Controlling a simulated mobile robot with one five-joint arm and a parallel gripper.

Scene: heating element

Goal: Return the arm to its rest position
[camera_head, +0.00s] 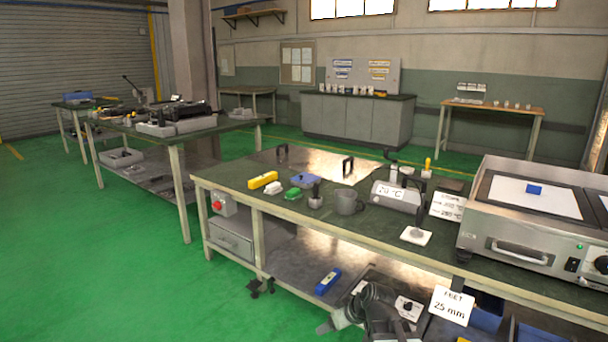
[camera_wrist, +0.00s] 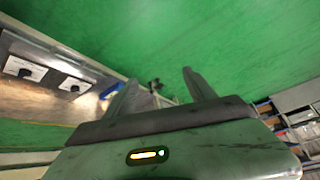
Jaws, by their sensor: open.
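My gripper (camera_wrist: 159,78) is open in the wrist view, with its two fingers apart and nothing held between them. Green floor and a small dark item lie beyond the fingers. In the head view, grey parts of my arm show at the bottom, in front of the long workbench's lower shelf. The arm looks folded low, and its fingertips are hard to make out there.
Green floor (camera_head: 130,270) is clear at left.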

